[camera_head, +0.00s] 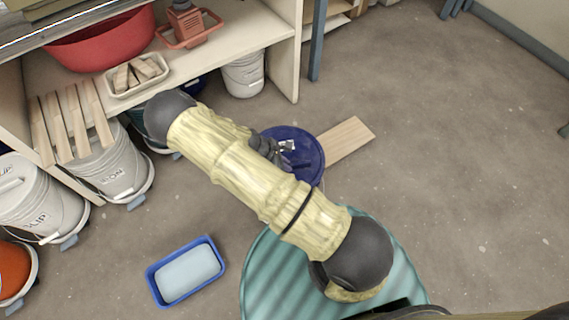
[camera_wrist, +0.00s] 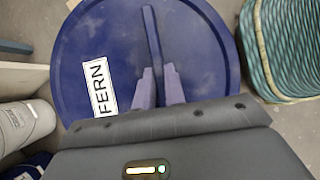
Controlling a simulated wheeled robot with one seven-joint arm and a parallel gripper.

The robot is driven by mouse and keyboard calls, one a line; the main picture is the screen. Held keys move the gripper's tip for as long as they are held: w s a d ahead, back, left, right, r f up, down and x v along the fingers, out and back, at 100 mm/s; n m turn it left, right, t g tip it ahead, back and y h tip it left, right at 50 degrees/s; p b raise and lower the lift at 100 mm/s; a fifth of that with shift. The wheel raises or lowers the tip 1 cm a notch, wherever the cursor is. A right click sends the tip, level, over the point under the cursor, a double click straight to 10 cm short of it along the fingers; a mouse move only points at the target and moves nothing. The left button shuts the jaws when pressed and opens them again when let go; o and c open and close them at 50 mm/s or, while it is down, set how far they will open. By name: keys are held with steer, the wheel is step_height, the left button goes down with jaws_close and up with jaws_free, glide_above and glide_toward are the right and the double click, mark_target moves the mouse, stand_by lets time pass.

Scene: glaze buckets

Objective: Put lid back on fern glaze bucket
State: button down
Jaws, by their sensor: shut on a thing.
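The round dark blue lid (camera_head: 309,158) is over the floor in the middle of the head view, beside a wooden board. In the wrist view the lid (camera_wrist: 205,55) fills the middle, with a white FERN label and a raised bar handle. My gripper (camera_wrist: 159,75) is shut on that handle; in the head view it (camera_head: 283,147) is partly covered by my arm. I cannot tell how high the lid is held. A bucket with a dark greenish rim (camera_head: 153,143) by the shelf is mostly hidden behind my arm; no label on it is readable.
Another white bucket (camera_head: 243,76) is under the shelf. A blue tray (camera_head: 161,296) and a teal ribbed basket (camera_head: 262,275) are in front. The wooden board (camera_head: 350,137) lies on open floor.

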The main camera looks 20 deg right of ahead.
steer(key=shift+f, duration=0.85)
stand_by(1.6)
steer(key=c, duration=0.9)
jaws_free()
steer(key=shift+r, duration=0.1)
steer(key=shift+r+p, duration=3.3)
steer(key=shift+r, duration=0.15)
steer(key=shift+c, duration=0.5)
jaws_close()
